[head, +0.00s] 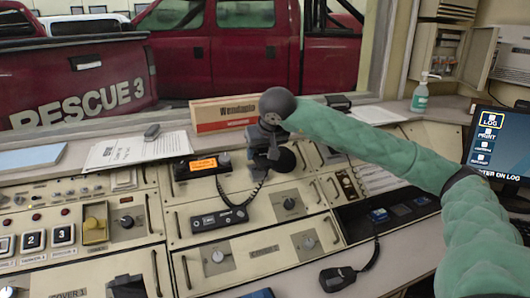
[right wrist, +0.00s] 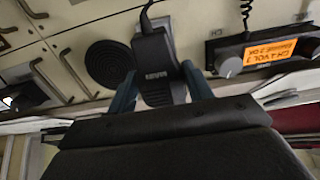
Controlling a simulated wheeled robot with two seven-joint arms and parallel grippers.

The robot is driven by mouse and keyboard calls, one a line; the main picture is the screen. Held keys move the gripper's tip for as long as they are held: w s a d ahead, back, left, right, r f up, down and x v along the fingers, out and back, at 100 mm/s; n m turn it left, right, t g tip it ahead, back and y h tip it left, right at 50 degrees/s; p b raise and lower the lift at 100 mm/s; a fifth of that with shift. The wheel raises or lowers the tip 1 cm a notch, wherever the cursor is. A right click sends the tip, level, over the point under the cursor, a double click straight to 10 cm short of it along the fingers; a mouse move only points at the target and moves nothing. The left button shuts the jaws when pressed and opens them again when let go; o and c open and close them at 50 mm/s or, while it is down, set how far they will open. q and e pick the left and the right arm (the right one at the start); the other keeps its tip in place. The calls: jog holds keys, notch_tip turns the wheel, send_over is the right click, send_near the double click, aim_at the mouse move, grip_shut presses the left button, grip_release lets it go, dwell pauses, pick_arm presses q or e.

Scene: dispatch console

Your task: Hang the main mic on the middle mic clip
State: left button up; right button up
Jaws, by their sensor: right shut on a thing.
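My right gripper (head: 267,152) is in front of the console's upper panel, between the orange-lit radio and a round black speaker. In the right wrist view, its two blue-grey fingers (right wrist: 158,80) are shut on the sides of a black hand mic (right wrist: 153,62), apparently the main mic. The label on the mic is too small to read surely. My left gripper is not in view.
The radio (head: 202,165) is left of the gripper; the speaker (head: 284,160) is right. Another black mic (head: 338,279) lies on the lower right desk. A cardboard box (head: 225,114) stands behind my gripper. A monitor (head: 500,145) is at the far right.

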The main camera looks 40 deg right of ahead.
jog(key=shift+w+f, duration=0.2)
jog(key=shift+w, duration=0.25)
jog(key=shift+b+x, duration=0.35)
jog(key=shift+x, duration=0.55)
jog(key=shift+b+x, duration=0.35)
jog(key=shift+x, duration=0.75)
jog(key=shift+w+d+f+b, duration=0.15)
jog(key=shift+w+f+b, duration=0.15)
jog(key=shift+f, duration=0.1)
jog(key=o, duration=1.2)
jog(key=shift+c, duration=0.2)
